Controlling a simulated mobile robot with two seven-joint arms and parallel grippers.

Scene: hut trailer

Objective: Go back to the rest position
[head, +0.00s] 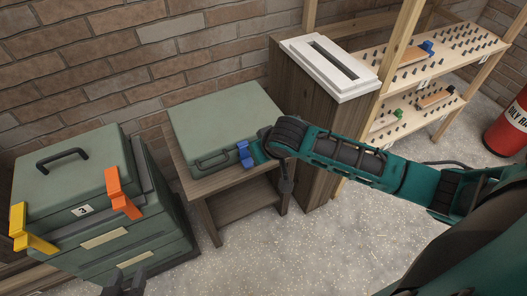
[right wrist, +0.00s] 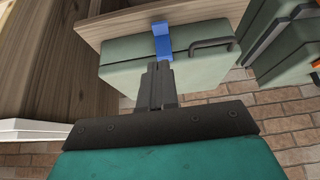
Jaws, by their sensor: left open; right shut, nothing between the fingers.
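My left gripper (head: 126,284) shows at the bottom left edge, open and empty, in front of the stacked green toolboxes; its lower part is cut off. My right arm comes in from the right, with its wrist over the right front side of a closed green case (head: 222,115). In the right wrist view my right gripper (right wrist: 157,72) is shut and empty. Its tips are close to the case's blue latch (right wrist: 162,42); I cannot tell whether they touch. The blue latch also shows in the head view (head: 244,155).
The case lies on a small wooden table (head: 225,184). Left stands a green toolbox stack (head: 63,172) with orange (head: 120,190) and yellow (head: 30,230) latches. Right are a wooden cabinet (head: 292,85) with a white slotted top (head: 330,66), pegged shelves (head: 440,52) and a red cylinder (head: 508,125).

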